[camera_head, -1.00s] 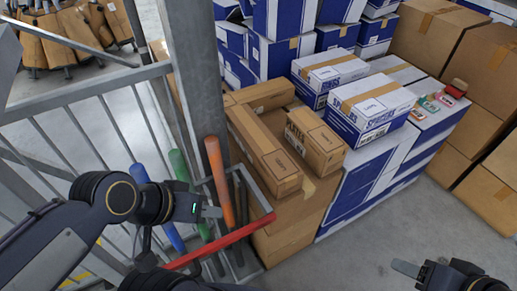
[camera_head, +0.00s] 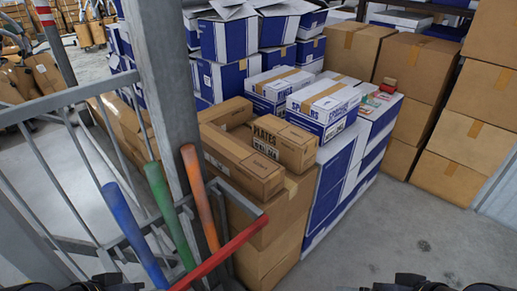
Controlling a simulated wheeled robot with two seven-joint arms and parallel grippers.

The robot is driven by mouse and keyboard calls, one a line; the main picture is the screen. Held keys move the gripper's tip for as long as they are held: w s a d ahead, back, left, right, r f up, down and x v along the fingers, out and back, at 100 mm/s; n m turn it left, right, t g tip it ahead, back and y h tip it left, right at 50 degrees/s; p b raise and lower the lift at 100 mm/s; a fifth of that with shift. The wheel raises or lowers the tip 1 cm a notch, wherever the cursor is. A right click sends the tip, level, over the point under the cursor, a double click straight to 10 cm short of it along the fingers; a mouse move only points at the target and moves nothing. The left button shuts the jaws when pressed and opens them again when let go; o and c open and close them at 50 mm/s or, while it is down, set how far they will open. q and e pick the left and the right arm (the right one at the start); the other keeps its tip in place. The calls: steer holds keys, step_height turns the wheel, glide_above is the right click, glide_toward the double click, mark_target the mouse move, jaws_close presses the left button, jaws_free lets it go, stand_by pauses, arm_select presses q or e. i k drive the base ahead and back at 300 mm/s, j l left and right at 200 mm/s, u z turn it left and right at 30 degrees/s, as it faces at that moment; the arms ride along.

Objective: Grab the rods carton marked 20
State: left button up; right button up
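Several brown cartons sit on a larger brown carton stack beside the railing. A long brown carton (camera_head: 241,166) lies nearest the railing, with small print on its near end that I cannot read. To its right a shorter brown carton (camera_head: 283,144) carries bold print that looks like "PLATES". Another brown carton (camera_head: 226,112) lies behind them. I cannot make out a rods label or the number 20 on any carton. Only dark parts of my arms show at the bottom edge, left and right. My gripper fingers are not visible, and no carton is seen held.
A grey railing with a post (camera_head: 172,90) and blue, green and orange rods (camera_head: 200,195) stands left of the cartons, with a red bar (camera_head: 222,255) in front. White-and-blue cartons (camera_head: 322,102) stand behind. Brown stacks (camera_head: 405,85) stand at the right. Floor is clear at lower right.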

mark_target(260, 176)
steer(key=i+l, duration=0.15)
steer(key=l, duration=0.15)
steer(key=i+l, duration=0.1)
steer(key=l, duration=0.2)
steer(key=i+l+u, duration=0.1)
steer(key=l+u, duration=0.15)
steer(key=u, duration=0.2)
steer(key=l+u, duration=0.25)
steer(key=u, duration=0.2)
steer(key=l+u, duration=0.3)
steer(key=u, duration=0.2)
steer(key=i+j+u, duration=0.1)
steer(key=i+u, duration=0.45)
steer(key=u, duration=0.15)
